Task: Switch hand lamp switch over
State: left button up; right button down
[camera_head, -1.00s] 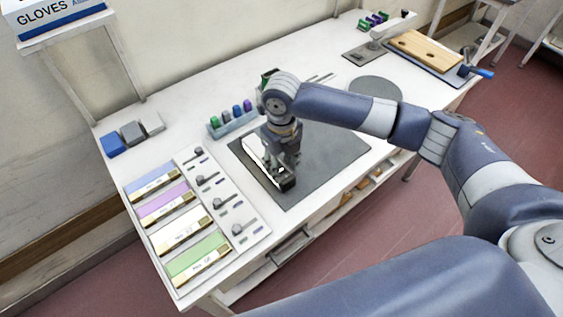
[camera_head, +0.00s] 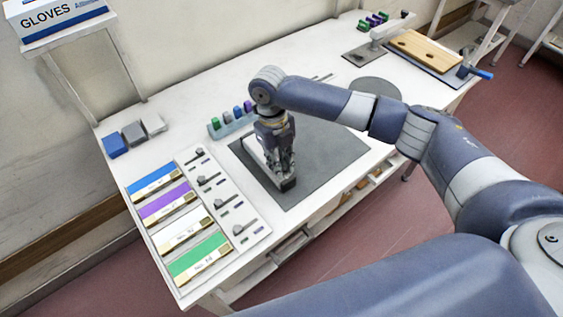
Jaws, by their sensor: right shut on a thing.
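The hand lamp, a pale bar with a black end (camera_head: 288,184), lies on or just above the left part of the dark grey mat (camera_head: 325,150). My right gripper (camera_head: 281,168) points down at it and is shut on it near the black end. The gripper hides most of the lamp's top, so its switch and the switch's position cannot be made out. My left gripper is not in view.
Left of the mat is a board (camera_head: 255,236) with blue, purple, white and green strips and several small levers. A rack of coloured bottles (camera_head: 232,122) stands behind the mat. Small blocks (camera_head: 133,133) sit at the back left. A wooden board (camera_head: 425,48) lies at the far right.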

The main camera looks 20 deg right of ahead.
jog(key=shift+w+a+g, duration=0.1)
jog(key=shift+w+g, duration=0.05)
jog(key=shift+g, duration=0.15)
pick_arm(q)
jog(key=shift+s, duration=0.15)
pick_arm(e)
jog(key=c, duration=1.5)
grip_release()
jog(key=shift+r, duration=0.1)
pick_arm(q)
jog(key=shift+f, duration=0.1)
pick_arm(e)
jog(key=v, duration=1.2)
jog(key=shift+w+a, duration=0.15)
jog(key=shift+a, duration=0.05)
